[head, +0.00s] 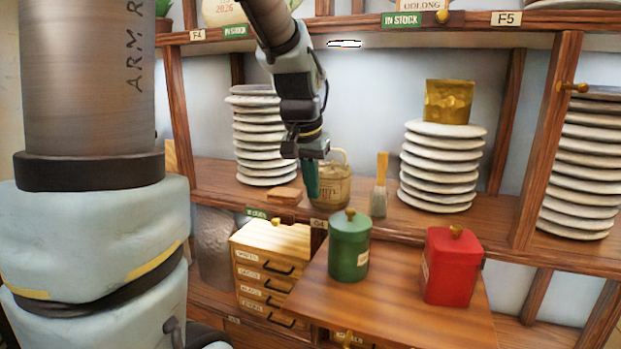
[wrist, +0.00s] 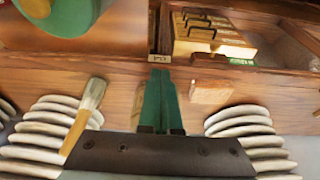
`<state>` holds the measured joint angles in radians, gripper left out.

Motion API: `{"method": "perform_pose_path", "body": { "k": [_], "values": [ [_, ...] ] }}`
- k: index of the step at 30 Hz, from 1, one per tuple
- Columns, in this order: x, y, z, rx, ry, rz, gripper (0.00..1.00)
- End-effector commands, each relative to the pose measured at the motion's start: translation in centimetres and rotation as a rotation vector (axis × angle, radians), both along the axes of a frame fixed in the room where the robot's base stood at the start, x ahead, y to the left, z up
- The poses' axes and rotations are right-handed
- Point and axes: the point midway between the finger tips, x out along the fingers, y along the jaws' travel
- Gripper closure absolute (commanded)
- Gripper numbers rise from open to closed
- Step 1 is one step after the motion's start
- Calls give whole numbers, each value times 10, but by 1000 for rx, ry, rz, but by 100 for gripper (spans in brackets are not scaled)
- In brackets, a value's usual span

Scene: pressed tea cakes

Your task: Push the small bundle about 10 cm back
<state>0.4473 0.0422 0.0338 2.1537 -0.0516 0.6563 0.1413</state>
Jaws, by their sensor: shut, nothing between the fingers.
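The small bundle (head: 332,188) is a tan, woven-looking drum with a label and a loop on top, upright on the middle shelf in the head view. My gripper (head: 312,196) points down at its front left, green fingers together and empty. The fingers overlap the bundle's left edge there; I cannot tell whether they touch it. In the wrist view, my gripper's fingers (wrist: 158,74) point toward the shelf's front edge, and the bundle is mostly hidden behind them and the dark gripper body.
Left of the gripper lies a flat brown block (head: 284,196); right of the bundle stands a brush (head: 380,186). White stacks rise at left (head: 258,140) and right (head: 438,165). Below are a green canister (head: 349,248), a red canister (head: 452,268) and small drawers (head: 268,268).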

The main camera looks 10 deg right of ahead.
Motion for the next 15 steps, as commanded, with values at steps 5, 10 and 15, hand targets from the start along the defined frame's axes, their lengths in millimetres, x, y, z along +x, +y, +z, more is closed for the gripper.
{"method": "perform_pose_path", "body": {
  "k": [5,10,15],
  "values": [
    [8,-5,-37,2,7,2,100],
    [23,-13,-56,0,1,0,100],
    [41,-23,-56,0,1,1,100]
  ]
}}
